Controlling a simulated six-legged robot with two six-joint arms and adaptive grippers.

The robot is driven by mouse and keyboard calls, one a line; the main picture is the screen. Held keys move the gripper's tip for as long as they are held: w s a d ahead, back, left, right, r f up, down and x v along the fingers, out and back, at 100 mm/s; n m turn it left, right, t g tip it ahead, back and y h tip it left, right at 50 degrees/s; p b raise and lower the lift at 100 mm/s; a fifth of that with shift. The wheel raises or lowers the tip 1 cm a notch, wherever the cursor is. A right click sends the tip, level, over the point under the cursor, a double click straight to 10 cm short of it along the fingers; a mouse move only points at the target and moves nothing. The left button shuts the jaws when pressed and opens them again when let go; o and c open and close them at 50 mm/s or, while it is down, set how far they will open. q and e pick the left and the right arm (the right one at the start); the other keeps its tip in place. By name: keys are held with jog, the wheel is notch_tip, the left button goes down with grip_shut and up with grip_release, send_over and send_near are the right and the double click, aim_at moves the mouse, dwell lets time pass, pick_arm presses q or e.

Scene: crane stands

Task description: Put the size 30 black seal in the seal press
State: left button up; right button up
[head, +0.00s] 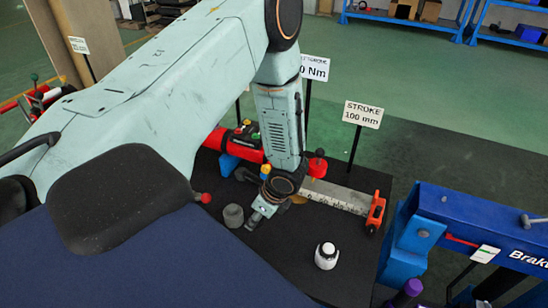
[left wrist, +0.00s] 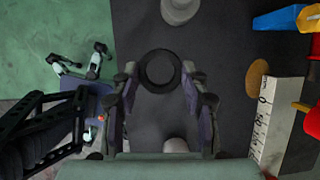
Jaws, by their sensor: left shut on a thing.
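The black seal (left wrist: 160,87) is a dark ring between the fingertips of my left gripper in the left wrist view. My left gripper (left wrist: 160,80) is shut on it, with one finger on each side. In the head view my left gripper (head: 263,205) is over the black table top, and the seal is not clear there. A size mark on the seal cannot be read. I cannot tell for sure which thing is the seal press. My right gripper is not in view.
A steel ruler (head: 338,196), a red tool (head: 238,145) and a "STROKE 100 mm" sign (head: 362,114) are behind. A blue frame (head: 480,230) stands right.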

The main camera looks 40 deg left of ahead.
pick_arm(q)
jog(key=w+d+m+t, duration=0.2)
jog(key=w+m, duration=0.1)
jog(key=m, duration=0.4)
jog(key=m+t+p, duration=0.1)
jog(key=m, duration=0.1)
send_over(274, 238)
jog(key=d, duration=0.2)
jog(key=f, duration=0.3)
jog(key=s+f, duration=0.1)
jog(key=f, duration=0.1)
jog(key=shift+a+f, duration=0.25)
jog(key=shift+f, duration=0.1)
jog(key=shift+x, duration=0.8)
notch_tip(274, 238, down, 2)
jog(key=shift+w+f+p, duration=0.1)
jog(key=shift+f+p, duration=0.1)
jog(key=shift+p, duration=0.15)
jog(key=shift+d+f, duration=0.25)
jog(key=shift+f, duration=0.3)
